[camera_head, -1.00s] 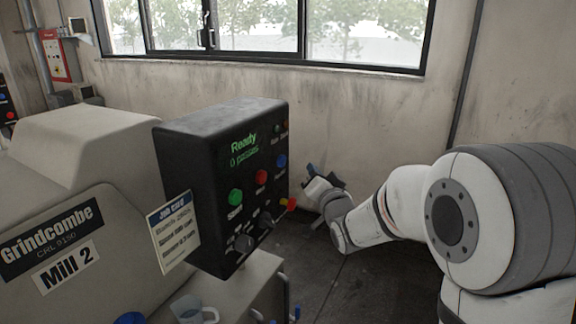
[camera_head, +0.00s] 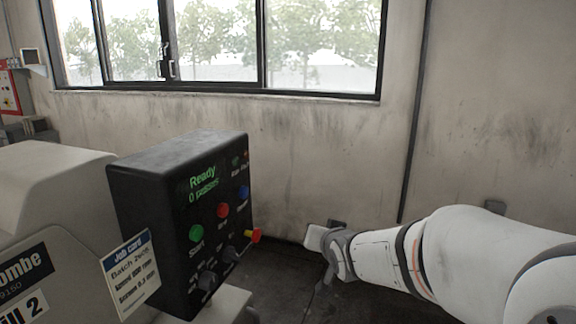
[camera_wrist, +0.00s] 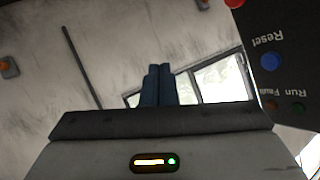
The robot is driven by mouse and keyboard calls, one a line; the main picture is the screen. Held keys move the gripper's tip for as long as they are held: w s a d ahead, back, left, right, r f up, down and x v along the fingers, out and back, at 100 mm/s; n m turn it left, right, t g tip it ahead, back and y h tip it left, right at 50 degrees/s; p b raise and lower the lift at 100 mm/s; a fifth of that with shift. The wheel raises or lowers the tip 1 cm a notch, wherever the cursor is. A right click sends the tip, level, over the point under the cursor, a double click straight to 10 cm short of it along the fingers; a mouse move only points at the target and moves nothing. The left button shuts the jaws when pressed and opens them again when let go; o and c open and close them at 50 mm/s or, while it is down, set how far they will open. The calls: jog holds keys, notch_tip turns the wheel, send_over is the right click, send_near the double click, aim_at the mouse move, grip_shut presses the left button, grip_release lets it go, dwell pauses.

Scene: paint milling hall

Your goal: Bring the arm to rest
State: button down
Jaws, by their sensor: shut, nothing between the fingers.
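My arm reaches in from the right in the head view, and my gripper (camera_head: 322,238) is at its end, to the right of the black control panel (camera_head: 150,205) and apart from it. The fingers are hard to make out there. In the wrist view the two blue fingers of my gripper (camera_wrist: 158,85) are together with nothing between them. The panel also shows at the upper right of the wrist view (camera_wrist: 275,85), upside down, with a blue button (camera_wrist: 271,62) labelled Reset.
The panel display (camera_head: 203,184) reads Ready and 0 passes. A yellow-and-red knob (camera_head: 255,237) sticks out from the panel's right side. A job card (camera_head: 131,273) hangs at its front left, beside the grey mill (camera_head: 50,200). A wall with a window (camera_head: 320,45) stands behind.

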jog(key=s+d+f+g, duration=0.2)
jog(key=s+g, duration=0.1)
jog(key=s, duration=0.5)
jog(key=s+d+f+n+g+h, duration=0.1)
jog(key=s+d+f+g, duration=0.1)
jog(key=s, duration=0.7)
jog(key=s+d+f+n+g+h, duration=0.1)
jog(key=s+d+g, duration=0.3)
jog(key=s, duration=0.5)
jog(key=shift+s+f+g, duration=0.15)
jog(key=shift+f+g, duration=0.35)
jog(key=shift+f, duration=0.3)
jog(key=c, duration=2.1)
grip_release()
